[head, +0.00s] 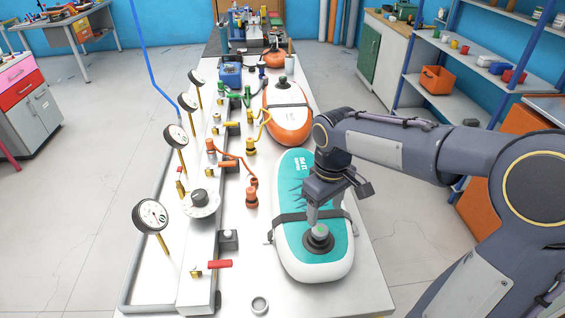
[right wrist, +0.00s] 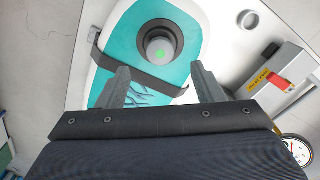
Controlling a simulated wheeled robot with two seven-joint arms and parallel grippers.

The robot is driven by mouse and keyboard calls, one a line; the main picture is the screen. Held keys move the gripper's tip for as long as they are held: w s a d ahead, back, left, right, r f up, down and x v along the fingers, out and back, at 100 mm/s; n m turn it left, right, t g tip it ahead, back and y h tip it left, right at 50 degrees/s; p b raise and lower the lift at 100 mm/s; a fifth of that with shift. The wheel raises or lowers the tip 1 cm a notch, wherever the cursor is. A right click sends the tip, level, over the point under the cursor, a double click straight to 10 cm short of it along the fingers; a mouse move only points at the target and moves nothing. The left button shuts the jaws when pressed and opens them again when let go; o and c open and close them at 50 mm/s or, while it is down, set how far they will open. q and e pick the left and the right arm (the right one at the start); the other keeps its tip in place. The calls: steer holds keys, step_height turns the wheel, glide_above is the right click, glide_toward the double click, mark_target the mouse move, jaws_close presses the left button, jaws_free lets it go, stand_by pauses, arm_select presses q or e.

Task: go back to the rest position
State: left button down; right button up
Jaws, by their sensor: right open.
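My right gripper (head: 318,212) is over the near teal and white inflatable board (head: 305,185), close to its black valve (head: 318,240) with a grey, green-dotted middle. In the right wrist view, the fingers of the right gripper (right wrist: 161,85) are spread apart with nothing between them. The valve (right wrist: 159,46) lies just beyond the fingertips there, and the teal board (right wrist: 190,25) is under it with a black strap across. I cannot tell from these views whether a finger touches the valve. My left gripper is not in view.
The bench (head: 355,285) carries pressure gauges (head: 151,215), a red-handled valve (head: 219,264), orange hose fittings (head: 251,197) and a loose grey ring (head: 259,305). An orange board (head: 287,115) lies farther back. Shelves (head: 465,65) stand at right. Open floor (head: 75,235) lies left of the bench.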

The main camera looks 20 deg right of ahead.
steer(key=s+a+m+t+y, duration=0.2)
steer(key=s+m, duration=0.1)
steer(key=s, duration=0.5)
steer(key=s+a+r+m+t+y, duration=0.1)
steer(key=s+a+m+t, duration=0.1)
steer(key=s, duration=0.6)
steer(key=shift+s+a+m+t+y, duration=0.25)
steer(key=shift+m+t+y, duration=0.15)
steer(key=shift+t, duration=0.4)
